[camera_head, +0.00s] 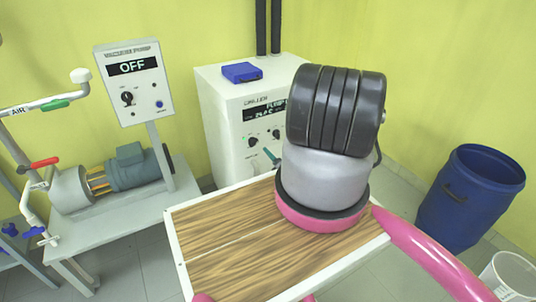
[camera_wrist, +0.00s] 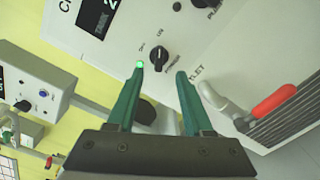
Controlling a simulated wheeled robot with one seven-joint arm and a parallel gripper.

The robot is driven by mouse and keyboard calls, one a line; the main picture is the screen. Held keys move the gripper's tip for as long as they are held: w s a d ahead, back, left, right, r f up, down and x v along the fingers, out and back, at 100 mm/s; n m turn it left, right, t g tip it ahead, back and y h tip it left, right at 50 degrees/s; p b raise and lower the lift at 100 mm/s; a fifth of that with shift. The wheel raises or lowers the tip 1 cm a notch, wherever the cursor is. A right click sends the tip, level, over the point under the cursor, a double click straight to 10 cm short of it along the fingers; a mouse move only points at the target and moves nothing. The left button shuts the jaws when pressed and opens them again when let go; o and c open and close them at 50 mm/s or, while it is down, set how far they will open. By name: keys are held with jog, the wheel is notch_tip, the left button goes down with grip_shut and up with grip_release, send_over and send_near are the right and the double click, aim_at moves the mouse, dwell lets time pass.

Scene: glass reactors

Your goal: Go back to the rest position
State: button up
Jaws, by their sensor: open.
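My gripper is open and empty in the wrist view (camera_wrist: 160,74), its two green fingers apart. The fingertips point at the front panel of the white chiller (camera_wrist: 215,45), on either side of the black power knob (camera_wrist: 160,57). A green light (camera_wrist: 139,64) glows beside the knob, close to one fingertip. I cannot tell whether the fingers touch the panel. In the head view my arm hides most of the gripper; a green fingertip (camera_head: 270,155) shows in front of the chiller (camera_head: 222,125).
A red-handled valve (camera_wrist: 274,101) is right of my fingers in the wrist view. In the head view, the vacuum pump control box (camera_head: 133,85) reads OFF at left, beside its bench (camera_head: 125,215). A blue box (camera_head: 242,72) lies on the chiller. A blue barrel (camera_head: 468,198) stands right.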

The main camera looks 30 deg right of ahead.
dwell(0.3)
